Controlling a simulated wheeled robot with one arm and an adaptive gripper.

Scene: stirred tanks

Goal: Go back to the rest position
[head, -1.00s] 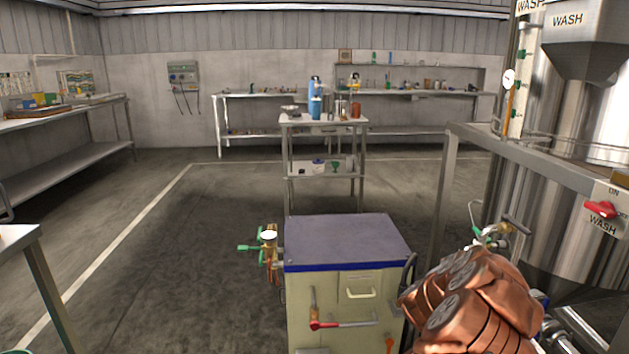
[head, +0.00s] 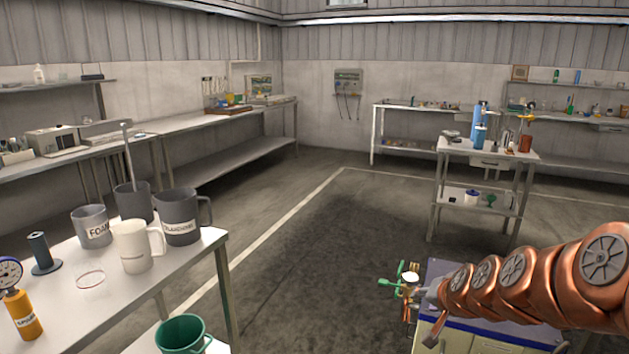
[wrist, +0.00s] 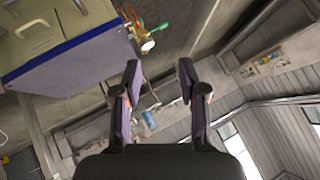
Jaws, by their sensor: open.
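My gripper (wrist: 159,84) is open in the wrist view, with nothing between its two dark fingers. The wrist view is turned well over from upright. My copper-coloured arm reaches in from the right in the head view, over the cabinet (head: 452,268) with a dark top. The cabinet also shows at the upper left of the wrist view (wrist: 65,62). Brass and green valve fittings (head: 408,281) are on the cabinet's left side.
A white table (head: 75,318) at the left bears grey mugs (head: 181,217), a cream jug (head: 136,247) and a yellow gauge cylinder (head: 22,314). A green bucket (head: 182,336) is beside it, low down. A small two-level table (head: 487,150) stands beyond the cabinet. Open floor lies between.

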